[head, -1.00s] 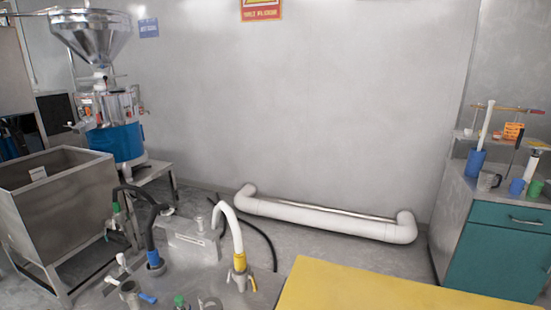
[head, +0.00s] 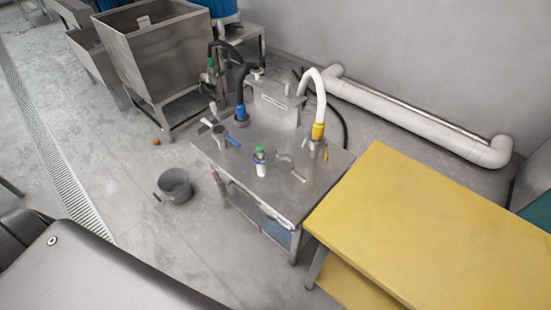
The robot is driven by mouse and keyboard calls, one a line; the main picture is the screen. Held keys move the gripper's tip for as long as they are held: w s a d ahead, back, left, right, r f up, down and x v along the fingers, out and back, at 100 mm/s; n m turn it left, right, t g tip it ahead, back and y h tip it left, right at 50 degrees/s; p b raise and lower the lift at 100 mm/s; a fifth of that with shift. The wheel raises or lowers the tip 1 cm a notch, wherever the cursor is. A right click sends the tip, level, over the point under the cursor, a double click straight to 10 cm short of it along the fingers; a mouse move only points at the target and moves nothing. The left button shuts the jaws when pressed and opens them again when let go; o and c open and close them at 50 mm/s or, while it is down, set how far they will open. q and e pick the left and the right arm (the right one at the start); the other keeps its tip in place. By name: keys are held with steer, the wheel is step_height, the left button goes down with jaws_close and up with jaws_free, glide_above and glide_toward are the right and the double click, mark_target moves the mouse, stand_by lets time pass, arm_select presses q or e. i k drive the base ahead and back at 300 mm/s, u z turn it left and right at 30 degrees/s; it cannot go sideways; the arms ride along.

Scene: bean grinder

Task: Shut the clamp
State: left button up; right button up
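A low steel table (head: 228,162) stands in the middle of the head view, with several fittings on its top. A white hose (head: 319,90) ends in a yellow fitting (head: 318,131). A black hose ends in a blue fitting (head: 241,113). A short metal pot-like fitting (head: 220,135) has a blue handle and a white handle. A curved metal piece (head: 288,163) lies beside a small white bottle with a green cap (head: 260,162). I cannot tell which of these parts is the clamp, or whether it is open. Neither gripper is in view.
A yellow-topped table (head: 420,225) stands close on the right. A grey bucket (head: 174,186) is on the floor left of the steel table. A large steel hopper (head: 165,55) stands behind left. A white pipe (head: 410,120) runs along the wall. The floor at the left is mostly clear.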

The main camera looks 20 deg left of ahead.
mark_target(281, 157)
steer(key=z, duration=0.55)
steer(key=k, duration=0.65)
steer(key=z, duration=0.75)
steer(key=i, duration=0.55)
steer(key=u, duration=0.65)
steer(key=i, duration=0.6)
steer(key=u, duration=0.65)
